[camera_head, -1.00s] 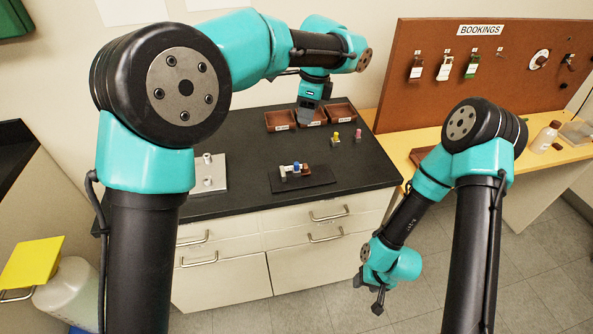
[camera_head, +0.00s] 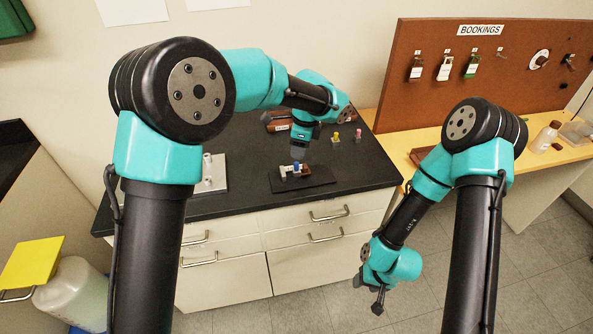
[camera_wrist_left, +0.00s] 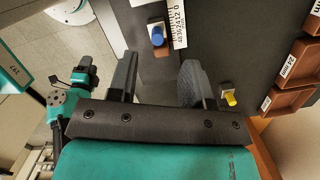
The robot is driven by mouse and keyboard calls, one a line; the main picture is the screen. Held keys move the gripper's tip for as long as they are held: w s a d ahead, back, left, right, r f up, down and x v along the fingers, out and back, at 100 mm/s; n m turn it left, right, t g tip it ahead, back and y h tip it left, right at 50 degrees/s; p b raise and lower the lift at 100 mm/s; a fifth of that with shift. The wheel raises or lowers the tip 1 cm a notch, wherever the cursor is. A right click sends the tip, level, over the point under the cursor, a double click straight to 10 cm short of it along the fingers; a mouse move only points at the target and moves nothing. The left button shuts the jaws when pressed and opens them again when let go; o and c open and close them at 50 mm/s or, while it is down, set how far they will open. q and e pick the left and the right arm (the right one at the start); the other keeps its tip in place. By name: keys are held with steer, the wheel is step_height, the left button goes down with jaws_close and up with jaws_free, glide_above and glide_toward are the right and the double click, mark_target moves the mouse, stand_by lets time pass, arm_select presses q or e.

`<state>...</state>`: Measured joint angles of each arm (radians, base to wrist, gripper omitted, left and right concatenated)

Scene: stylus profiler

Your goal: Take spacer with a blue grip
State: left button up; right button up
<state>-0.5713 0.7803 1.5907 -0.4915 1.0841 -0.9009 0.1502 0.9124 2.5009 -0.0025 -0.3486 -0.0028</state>
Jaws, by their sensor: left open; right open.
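The spacer with a blue grip (camera_head: 296,167) stands on a dark mat (camera_head: 318,178) on the black bench. My left gripper (camera_head: 298,154) hangs just above it, pointing down. In the left wrist view the blue grip (camera_wrist_left: 157,38) shows just past the fingertips of my left gripper (camera_wrist_left: 157,68), about in line with the gap between them. The fingers are apart and nothing is held. My right gripper (camera_head: 380,297) is empty and low in front of the bench at the right, away from the spacer.
A yellow-gripped piece (camera_head: 336,137) and a pink-gripped piece (camera_head: 358,134) stand behind to the right. A brown piece (camera_head: 306,171) sits close beside the blue grip. Brown trays (camera_wrist_left: 290,64) are at the back, partly hidden by my left arm. A silver plate (camera_head: 216,178) with posts lies left.

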mark_target(297, 163)
arm_select(q)
steer(key=shift+f, duration=0.1)
steer(key=shift+s+a+f, duration=0.1)
steer(key=shift+a+f, duration=0.05)
steer(key=shift+f, duration=1.1)
steer(key=shift+a+f, duration=0.15)
steer(key=shift+f, duration=1.1)
steer(key=shift+c, duration=0.4)
jaws_close()
